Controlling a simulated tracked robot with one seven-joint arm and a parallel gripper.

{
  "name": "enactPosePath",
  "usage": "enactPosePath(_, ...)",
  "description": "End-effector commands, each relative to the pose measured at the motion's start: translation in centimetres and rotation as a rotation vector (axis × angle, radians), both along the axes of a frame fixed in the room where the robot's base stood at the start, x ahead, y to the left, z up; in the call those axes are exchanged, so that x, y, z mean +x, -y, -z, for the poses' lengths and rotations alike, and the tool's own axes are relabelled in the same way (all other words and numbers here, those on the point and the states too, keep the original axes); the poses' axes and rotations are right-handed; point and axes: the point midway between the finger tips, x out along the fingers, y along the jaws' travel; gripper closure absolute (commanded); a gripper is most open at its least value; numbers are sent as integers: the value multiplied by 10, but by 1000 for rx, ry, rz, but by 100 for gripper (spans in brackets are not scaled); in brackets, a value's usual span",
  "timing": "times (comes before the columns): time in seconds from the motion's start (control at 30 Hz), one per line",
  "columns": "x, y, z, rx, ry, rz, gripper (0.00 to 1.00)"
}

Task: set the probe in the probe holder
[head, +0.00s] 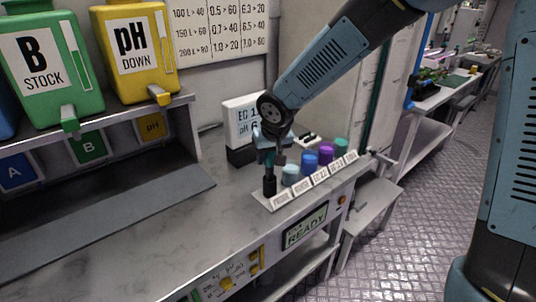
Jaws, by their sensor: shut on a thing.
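My gripper (273,154) is over the front of the bench and shut on the probe (268,171), a thin dark rod pointing down. The probe holder (270,187) is a small black cup at the left end of a labelled strip, directly below the gripper. The probe's lower end meets or overlaps the holder's top in this view. I cannot tell whether it is inside the holder or just in front of or above it. The gripper's fingers are small and partly hidden by the wrist.
Pale cyan (290,175), blue (309,162), purple (326,154) and green (341,146) cups stand right of the holder. A white meter display (243,114) stands behind my gripper. Green (45,65) and yellow (135,50) tanks sit on a shelf at left. The bench's left part is clear.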

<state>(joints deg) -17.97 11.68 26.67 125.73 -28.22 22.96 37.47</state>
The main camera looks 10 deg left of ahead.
Motion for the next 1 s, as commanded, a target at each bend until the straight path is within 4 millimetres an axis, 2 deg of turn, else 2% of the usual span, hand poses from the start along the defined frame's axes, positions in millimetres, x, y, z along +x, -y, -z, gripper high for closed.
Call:
enactPosePath(0.7,0,0,5,-1,-1,1,96)
enactPosePath(0.73,0,0,5,-1,-1,1,60)
enactPosePath(1.0,0,1,4,0,0,1,34)
